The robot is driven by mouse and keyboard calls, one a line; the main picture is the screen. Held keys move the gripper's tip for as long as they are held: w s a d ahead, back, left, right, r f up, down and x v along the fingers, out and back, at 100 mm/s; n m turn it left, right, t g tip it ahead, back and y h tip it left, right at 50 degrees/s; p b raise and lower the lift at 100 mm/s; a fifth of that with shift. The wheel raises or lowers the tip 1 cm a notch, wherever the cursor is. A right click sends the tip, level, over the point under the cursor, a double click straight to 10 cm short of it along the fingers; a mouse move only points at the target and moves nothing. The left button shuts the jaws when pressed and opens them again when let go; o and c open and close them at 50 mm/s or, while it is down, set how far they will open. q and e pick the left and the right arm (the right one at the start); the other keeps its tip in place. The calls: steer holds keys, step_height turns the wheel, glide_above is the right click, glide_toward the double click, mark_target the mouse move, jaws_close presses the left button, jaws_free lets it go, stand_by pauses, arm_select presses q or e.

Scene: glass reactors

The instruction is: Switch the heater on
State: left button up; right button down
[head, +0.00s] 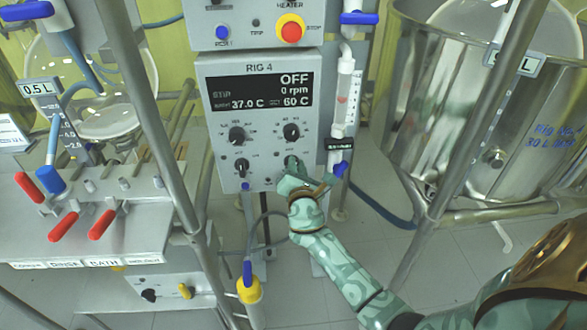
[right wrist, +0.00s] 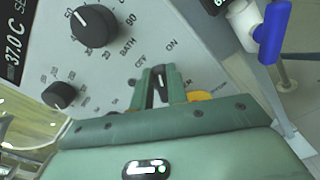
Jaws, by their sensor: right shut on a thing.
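The RIG 4 control box (head: 260,120) is a grey panel with a dark display (head: 262,90) reading OFF, 0 rpm, 37.0 C and 60 C. My right gripper (head: 293,163) is at its lower right switch. In the right wrist view, my right gripper (right wrist: 158,82) is shut on a small dark rotary switch (right wrist: 157,88), with a finger on each side. The words OFF and ON are printed beyond the switch. A pale mark shows on it, but I cannot tell which word it points to. My left gripper is not in view.
A BATH dial (head: 291,131) sits just above the gripper; it also shows in the right wrist view (right wrist: 93,26). A red stop button (head: 291,30) is on the upper box. A blue-handled valve (head: 340,169) is close at right. A steel vessel (head: 470,110) stands further right.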

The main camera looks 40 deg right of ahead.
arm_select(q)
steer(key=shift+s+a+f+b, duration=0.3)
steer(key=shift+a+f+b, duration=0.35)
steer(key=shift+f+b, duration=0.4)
arm_select(e)
steer(key=m, duration=0.2)
steer(key=f+m, duration=0.1)
steer(key=m, duration=0.2)
steer(key=shift+s+d, duration=0.2)
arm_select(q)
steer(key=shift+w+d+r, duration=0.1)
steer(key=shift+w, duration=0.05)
arm_select(e)
steer(key=c, duration=1.4)
jaws_free()
steer(key=shift+m, duration=0.3)
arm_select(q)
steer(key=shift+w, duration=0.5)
arm_select(e)
steer(key=shift+r, duration=0.1)
